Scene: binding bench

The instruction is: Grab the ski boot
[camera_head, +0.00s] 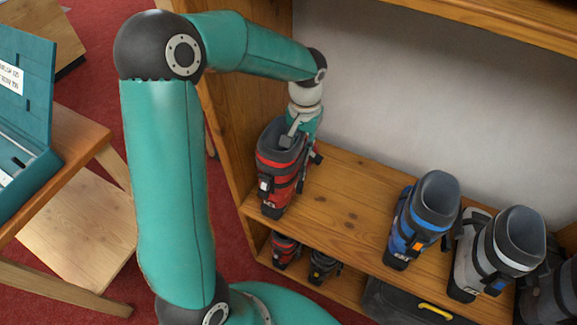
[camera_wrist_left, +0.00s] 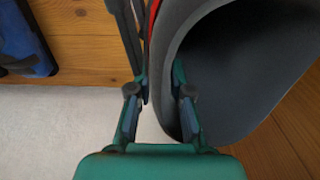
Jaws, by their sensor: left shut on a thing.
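A red and black ski boot (camera_head: 278,178) stands upright on the wooden shelf (camera_head: 345,205), close to the left side panel. My left gripper (camera_head: 299,140) is at the top of this boot, on its right side in the head view. In the left wrist view, the two fingers (camera_wrist_left: 159,100) straddle the cuff wall of the boot (camera_wrist_left: 235,85), one inside the grey liner and one outside. The gripper is shut on that wall. The fingertips are partly hidden by the cuff. My right gripper is not in view.
A blue boot (camera_head: 421,215) and a grey-white boot (camera_head: 497,252) stand to the right, with a dark boot (camera_head: 556,296) at the edge. Small boots (camera_head: 285,248) and a black case with yellow handle (camera_head: 405,305) are below. The wooden side panel (camera_head: 228,110) is close left.

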